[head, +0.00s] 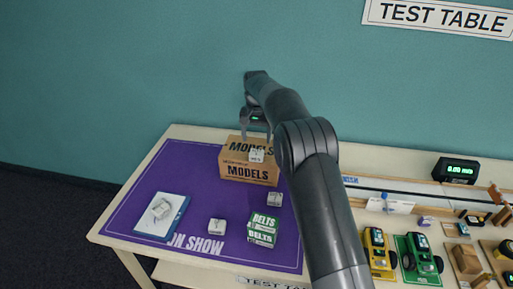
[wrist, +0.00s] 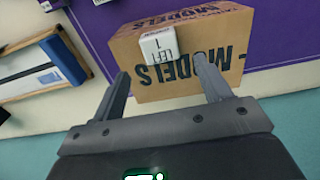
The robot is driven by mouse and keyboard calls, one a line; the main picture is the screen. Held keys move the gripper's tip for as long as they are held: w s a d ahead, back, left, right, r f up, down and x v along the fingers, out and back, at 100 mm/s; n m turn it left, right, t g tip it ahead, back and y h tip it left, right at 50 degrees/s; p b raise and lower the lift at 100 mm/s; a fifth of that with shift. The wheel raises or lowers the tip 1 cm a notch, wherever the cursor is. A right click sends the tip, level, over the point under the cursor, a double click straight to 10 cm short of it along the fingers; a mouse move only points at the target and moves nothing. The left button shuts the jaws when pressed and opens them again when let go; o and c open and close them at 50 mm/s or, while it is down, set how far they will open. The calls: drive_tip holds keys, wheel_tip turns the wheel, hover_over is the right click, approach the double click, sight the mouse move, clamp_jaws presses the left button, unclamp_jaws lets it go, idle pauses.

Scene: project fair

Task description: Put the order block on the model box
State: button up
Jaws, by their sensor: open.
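The model box (head: 248,172) is a brown carton marked MODELS at the back of the purple mat. It also fills the upper middle of the wrist view (wrist: 205,78). A small white block (head: 257,157) with dark print rests on top of it, near an edge. In the wrist view this block (wrist: 163,46) shows between the fingertips, and its print seems to read LEFT and 1. My gripper (head: 256,137) is open and empty just above the block, with the fingers apart from it; they also show in the wrist view (wrist: 160,68). I cannot tell which white block is the order block.
Other white blocks lie on the mat (head: 274,199), near its front (head: 217,226) and on a blue-edged board (head: 161,208). A green BELTS box (head: 263,229) stands front right. Toy vehicles (head: 378,252) and a display (head: 456,170) stand at right.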

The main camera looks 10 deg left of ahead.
sight(257, 152)
drive_tip(key=s+d+r+t, duration=0.1)
drive_tip(key=s+d+r, duration=0.2)
drive_tip(key=d+r, duration=0.35)
drive_tip(key=s+d+r, duration=0.3)
drive_tip(key=r, duration=0.6)
drive_tip(key=s+d+r+t, duration=0.2)
drive_tip(key=s+d+r, duration=0.4)
drive_tip(key=s+d, duration=0.45)
drive_tip(key=s+d+t, duration=0.1)
drive_tip(key=s+d, duration=0.2)
drive_tip(key=s, duration=0.4)
drive_tip(key=s+d, duration=0.3)
drive_tip(key=s, duration=0.5)
drive_tip(key=s+d+f, duration=0.2)
drive_tip(key=s+f, duration=0.1)
drive_tip(key=s, duration=0.3)
drive_tip(key=s+d+f+t, duration=0.1)
drive_tip(key=s+d+f, duration=0.1)
drive_tip(key=s+f, duration=0.2)
drive_tip(key=s, duration=0.3)
drive_tip(key=shift+s+t, duration=0.25)
drive_tip(key=shift+t, duration=0.05)
